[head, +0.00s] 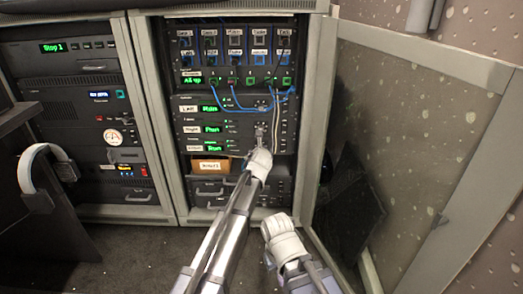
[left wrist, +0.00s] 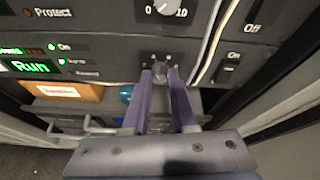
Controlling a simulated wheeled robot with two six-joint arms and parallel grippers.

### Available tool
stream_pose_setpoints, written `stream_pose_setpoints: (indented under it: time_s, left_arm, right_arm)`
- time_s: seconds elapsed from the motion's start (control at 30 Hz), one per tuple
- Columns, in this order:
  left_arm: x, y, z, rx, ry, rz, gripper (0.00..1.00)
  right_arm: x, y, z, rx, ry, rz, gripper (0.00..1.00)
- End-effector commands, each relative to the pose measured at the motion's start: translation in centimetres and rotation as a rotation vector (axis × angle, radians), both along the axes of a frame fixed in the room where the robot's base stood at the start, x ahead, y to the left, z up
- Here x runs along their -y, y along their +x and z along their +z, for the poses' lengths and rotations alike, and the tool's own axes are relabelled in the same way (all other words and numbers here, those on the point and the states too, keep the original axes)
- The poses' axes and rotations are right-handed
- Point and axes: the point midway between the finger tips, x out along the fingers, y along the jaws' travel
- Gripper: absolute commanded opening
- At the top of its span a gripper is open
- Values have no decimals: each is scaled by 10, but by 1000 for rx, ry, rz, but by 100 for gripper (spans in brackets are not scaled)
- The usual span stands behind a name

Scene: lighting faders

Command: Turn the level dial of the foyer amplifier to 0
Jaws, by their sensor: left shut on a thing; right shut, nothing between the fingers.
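The lowest of the stacked amplifiers (head: 228,147) in the middle rack has a green display that seems to read Run, and a white label too small to read surely. Its level dial (left wrist: 158,72) shows in the left wrist view, a small dark knob below small scale marks. My left gripper (left wrist: 160,76) is shut on this dial, one finger on each side. The knob's pointer is too hidden to read. In the head view my left gripper (head: 261,140) reaches the right side of the amplifier front. My right gripper (head: 278,222) is shut and empty, low in front of the rack.
Another dial marked 0 and 10 (left wrist: 164,5) sits just above the held one. Pale cables (head: 276,125) hang right of the dials, near an On/Off switch (left wrist: 229,70). An open rack door (head: 410,150) stands at right. An orange box (head: 208,166) sits below the amplifiers.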

Motion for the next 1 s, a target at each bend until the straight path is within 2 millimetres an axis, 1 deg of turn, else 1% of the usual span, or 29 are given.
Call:
stream_pose_setpoints:
  time_s: [0.2,0.5,0.7,1.0]
  left_arm:
    - [-3,0,-1,-1,-156,1,0]
    - [-5,0,-2,-2,-305,2,0]
    - [-5,0,-2,-3,-347,1,0]
    - [-5,0,-1,-4,-358,1,0]
  right_arm:
    - [0,0,-2,0,0,0,0]
    - [0,0,-6,0,0,0,0]
    - [0,0,-7,0,0,0,0]
    - [0,0,-7,0,0,0,0]
